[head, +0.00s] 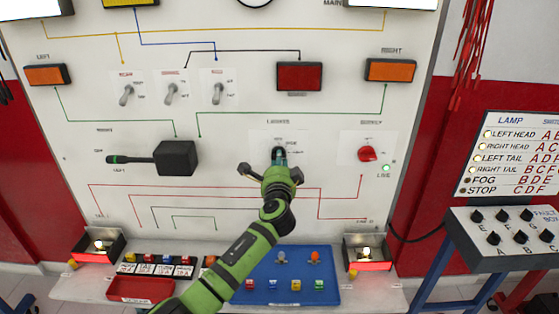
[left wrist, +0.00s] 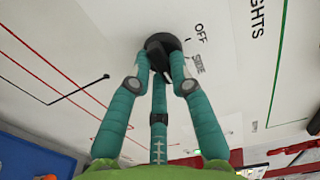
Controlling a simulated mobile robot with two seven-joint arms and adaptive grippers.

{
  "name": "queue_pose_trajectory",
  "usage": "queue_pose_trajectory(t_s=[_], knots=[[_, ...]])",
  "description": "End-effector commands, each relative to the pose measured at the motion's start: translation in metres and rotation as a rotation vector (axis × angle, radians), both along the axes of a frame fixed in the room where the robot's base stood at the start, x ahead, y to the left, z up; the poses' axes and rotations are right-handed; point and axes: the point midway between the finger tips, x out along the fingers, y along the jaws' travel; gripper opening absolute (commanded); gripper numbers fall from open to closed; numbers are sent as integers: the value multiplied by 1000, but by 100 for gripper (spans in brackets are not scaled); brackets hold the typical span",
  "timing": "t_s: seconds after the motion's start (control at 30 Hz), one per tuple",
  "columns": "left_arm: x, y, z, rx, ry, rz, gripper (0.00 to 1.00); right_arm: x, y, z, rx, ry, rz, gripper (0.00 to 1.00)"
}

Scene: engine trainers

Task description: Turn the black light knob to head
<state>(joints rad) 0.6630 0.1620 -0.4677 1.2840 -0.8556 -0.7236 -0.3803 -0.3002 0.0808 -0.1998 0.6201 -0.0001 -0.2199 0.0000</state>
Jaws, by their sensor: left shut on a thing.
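The black light knob (left wrist: 163,42) sits on the white panel under the "LIGHTS" label. In the left wrist view the words OFF and SIDE show beside it; the HEAD mark cannot be read there, and the knob's pointer is hidden. My left gripper (left wrist: 160,66) is shut on the knob, with teal fingers on both sides and one between them. In the head view my left gripper (head: 279,160) reaches the panel's middle and covers most of the knob. My right gripper is in neither view.
A black stalk lever (head: 175,158) stands left of the knob, and a red knob (head: 367,153) stands right of it. Toggle switches (head: 171,93) are above. A blue tray (head: 262,291) and a red tray (head: 140,290) lie on the shelf below. A fault box (head: 508,232) stands at right.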

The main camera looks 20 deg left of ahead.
Motion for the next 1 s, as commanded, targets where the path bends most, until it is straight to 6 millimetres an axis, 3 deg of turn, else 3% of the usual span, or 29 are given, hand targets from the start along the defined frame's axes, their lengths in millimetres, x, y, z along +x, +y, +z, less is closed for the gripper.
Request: queue_pose_trajectory(t_s=[0.53, 0.57, 0.6, 0.63, 1.0], knots=[[0, 0, -1, 28, 9, 1, 0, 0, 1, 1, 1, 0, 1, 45], [0, 0, -1, 28, 9, 1, 25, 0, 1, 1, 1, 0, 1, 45], [0, 0, -1, 28, 9, 1, 41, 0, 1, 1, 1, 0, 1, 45], [0, 0, -1, 28, 9, 1, 45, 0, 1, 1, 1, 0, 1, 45], [-2, 0, -1, 25, 7, 0, 45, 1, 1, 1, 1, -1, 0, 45]])
